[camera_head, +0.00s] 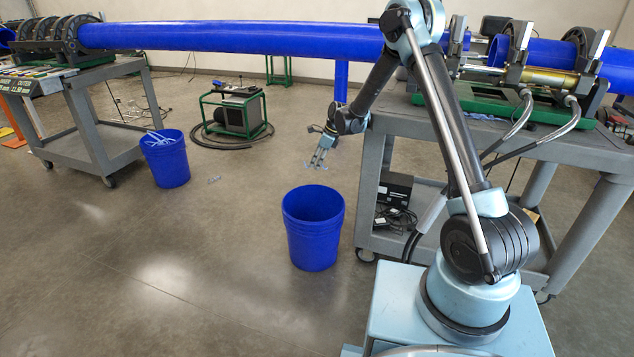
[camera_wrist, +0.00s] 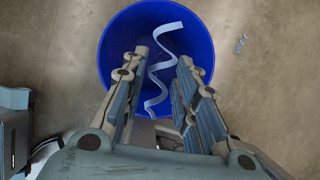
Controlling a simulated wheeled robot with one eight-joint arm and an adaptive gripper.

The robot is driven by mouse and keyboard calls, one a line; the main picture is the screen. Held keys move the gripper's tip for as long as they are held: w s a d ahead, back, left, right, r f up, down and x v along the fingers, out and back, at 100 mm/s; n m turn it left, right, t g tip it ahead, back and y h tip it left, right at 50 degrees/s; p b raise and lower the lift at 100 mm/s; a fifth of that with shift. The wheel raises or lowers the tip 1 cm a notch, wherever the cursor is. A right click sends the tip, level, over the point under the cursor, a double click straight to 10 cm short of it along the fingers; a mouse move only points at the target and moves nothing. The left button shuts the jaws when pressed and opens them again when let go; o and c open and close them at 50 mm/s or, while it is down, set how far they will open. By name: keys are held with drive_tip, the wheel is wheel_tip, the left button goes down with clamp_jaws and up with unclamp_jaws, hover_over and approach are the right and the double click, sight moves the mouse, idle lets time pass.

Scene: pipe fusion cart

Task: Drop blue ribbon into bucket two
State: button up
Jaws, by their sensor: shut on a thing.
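A pale blue curly ribbon (camera_wrist: 160,67) hangs between the fingers of my gripper (camera_wrist: 163,58) in the wrist view. My gripper is shut on it. In the head view, my gripper (camera_head: 318,161) points down above and behind the near blue bucket (camera_head: 313,248), with the ribbon too small to make out clearly. In the wrist view, the round mouth of a blue bucket (camera_wrist: 118,45) lies below the fingers and ribbon. Its visible inside looks empty. No label shows which bucket is number two.
Another blue bucket (camera_head: 168,166) at the left holds pale strips. A pale scrap (camera_head: 214,179) lies on the floor. A grey cart (camera_head: 420,125) stands right of the near bucket. A long blue pipe (camera_head: 230,38) spans the back.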

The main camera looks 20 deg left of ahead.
wheel_tip(320, 180, down, 15)
drive_tip(key=m, duration=0.1)
drive_tip(key=shift+d+t, duration=0.15)
drive_tip(key=shift+t, duration=0.15)
drive_tip(key=shift+f, duration=0.1)
idle(0.3)
drive_tip(key=o, duration=0.7)
drive_tip(key=shift+o, duration=0.2)
drive_tip(key=v, duration=0.7)
drive_tip(key=shift+r, duration=0.2)
drive_tip(key=shift+d, duration=0.1)
